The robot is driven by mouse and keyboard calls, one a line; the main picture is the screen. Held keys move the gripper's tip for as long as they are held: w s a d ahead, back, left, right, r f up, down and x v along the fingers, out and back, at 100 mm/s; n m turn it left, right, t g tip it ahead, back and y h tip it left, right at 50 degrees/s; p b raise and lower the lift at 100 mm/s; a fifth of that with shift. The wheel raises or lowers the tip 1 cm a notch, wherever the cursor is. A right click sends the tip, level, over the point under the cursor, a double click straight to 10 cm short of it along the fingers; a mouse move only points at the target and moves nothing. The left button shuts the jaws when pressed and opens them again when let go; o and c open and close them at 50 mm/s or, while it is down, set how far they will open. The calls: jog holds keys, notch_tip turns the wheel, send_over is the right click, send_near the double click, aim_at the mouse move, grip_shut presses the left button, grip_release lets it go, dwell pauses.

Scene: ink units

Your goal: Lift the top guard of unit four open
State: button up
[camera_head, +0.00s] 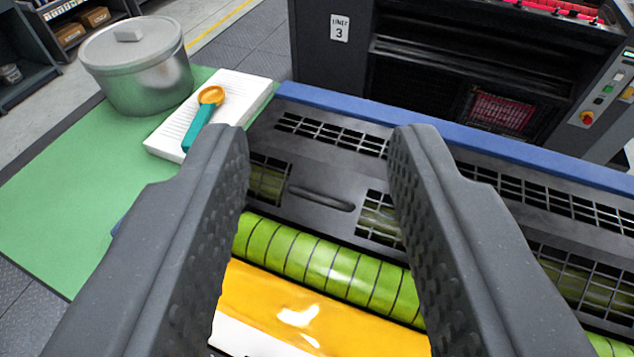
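My gripper (318,150) is open, with its two dark fingers wide apart and nothing between the tips. Beyond and below them lies the top guard (360,158), a dark grey panel with grid windows and a blue far edge (420,121). A dark bar handle (321,198) on the guard shows between the fingers. I cannot tell whether a finger touches the guard. A green roller with dark lines (320,265) and yellow ink (310,310) show in front of the guard. The fingers hide parts of the guard and roller. No label for unit four shows.
At the left, a green surface (60,195) bears a lidded metal pot (140,75) and a white pad (172,137) with a teal and orange scoop (203,116). Shelves stand at far left.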

jog(key=n+g+p, duration=1.3)
jog(key=n+p, duration=0.1)
send_over(316, 196)
jog(key=s, duration=0.2)
jog(key=s+f+x, duration=0.1)
jog(key=s+x, duration=0.2)
jog(key=x, duration=1)
jog(key=s+x, duration=0.2)
jog(key=x, duration=1.1)
jog(key=shift+h, duration=0.4)
jog(key=x, duration=0.8)
jog(key=s+x, duration=0.1)
jog(key=x, duration=0.3)
jog(key=shift+a+f+p, duration=0.3)
jog(key=shift+a, duration=0.1)
grip_shut()
